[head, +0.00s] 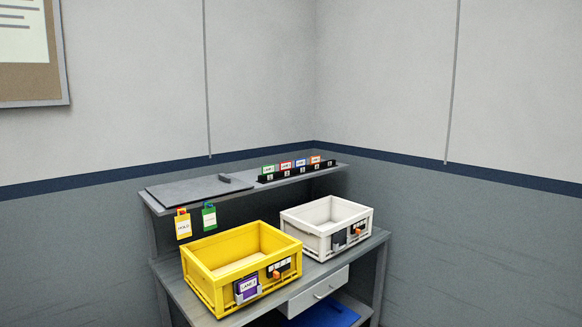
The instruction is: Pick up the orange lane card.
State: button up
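The orange lane card (316,160) stands upright at the right end of a row of lane cards in a black holder (295,174) on the upper shelf. Only its upper part shows above the holder. Beside it to the left stand a blue card (301,163), a red card (286,166) and a green card (268,169). My gripper is not in view.
A yellow crate (204,287) with a purple lane card (246,287) and a white crate (310,233) stand on the workbench (326,268) below the shelf. A yellow tag (183,226) and a green tag (209,217) hang from the shelf's front edge. A grey flat panel (185,191) lies on the shelf's left.

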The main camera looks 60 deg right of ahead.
aim_at(315, 159)
jog(key=u, duration=0.95)
jog(key=k, duration=0.15)
jog(key=z, duration=3.15)
jog(key=k, duration=0.95)
jog(key=u, duration=0.2)
jog(key=i, duration=0.65)
jog(key=z, duration=0.05)
